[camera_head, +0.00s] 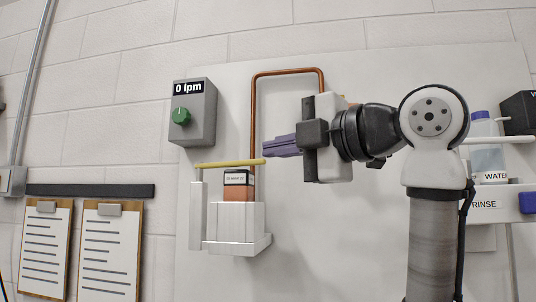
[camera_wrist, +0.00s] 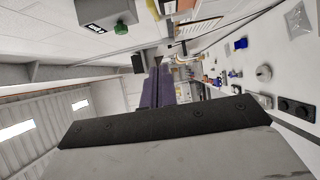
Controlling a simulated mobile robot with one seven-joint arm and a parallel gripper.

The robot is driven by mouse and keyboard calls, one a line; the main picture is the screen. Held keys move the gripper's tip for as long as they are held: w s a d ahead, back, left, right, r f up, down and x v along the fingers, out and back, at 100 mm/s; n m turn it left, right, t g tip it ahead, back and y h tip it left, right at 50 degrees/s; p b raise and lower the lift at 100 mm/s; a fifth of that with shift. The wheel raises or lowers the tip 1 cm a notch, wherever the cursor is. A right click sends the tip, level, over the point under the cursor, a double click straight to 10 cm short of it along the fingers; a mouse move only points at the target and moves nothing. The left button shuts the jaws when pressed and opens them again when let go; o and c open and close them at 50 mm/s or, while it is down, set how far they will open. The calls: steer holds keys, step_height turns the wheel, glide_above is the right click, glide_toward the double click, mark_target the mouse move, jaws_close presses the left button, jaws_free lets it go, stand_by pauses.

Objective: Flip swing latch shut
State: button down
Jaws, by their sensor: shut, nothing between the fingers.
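The swing latch is a yellow bar (camera_head: 228,163) on top of a white post (camera_head: 196,215). It lies nearly level above an orange and white labelled block (camera_head: 238,190). The block sits in a white holder (camera_head: 237,222) on the wall panel. The latch's right end is just below and left of the tips of my gripper (camera_head: 266,150). I cannot tell whether they touch. My gripper has purple fingers, which are shut and empty and point left. The fingers also show in the wrist view (camera_wrist: 159,75).
A grey box with a green knob (camera_head: 180,116) and a "0 lpm" display is above the holder. A copper pipe (camera_head: 254,110) runs behind my fingers. Two clipboards (camera_head: 110,250) hang at the lower left. A water bottle (camera_head: 487,150) stands on the right.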

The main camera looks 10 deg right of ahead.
mark_target(241, 162)
steer(key=w+a+p, duration=0.4)
steer(key=w+p, duration=0.1)
steer(key=w, duration=0.5)
steer(key=shift+w+a, duration=0.3)
steer(key=shift+w, duration=0.1)
steer(key=shift+d, duration=0.1)
steer(key=shift+w+d, duration=0.4)
steer(key=shift+w, duration=0.1)
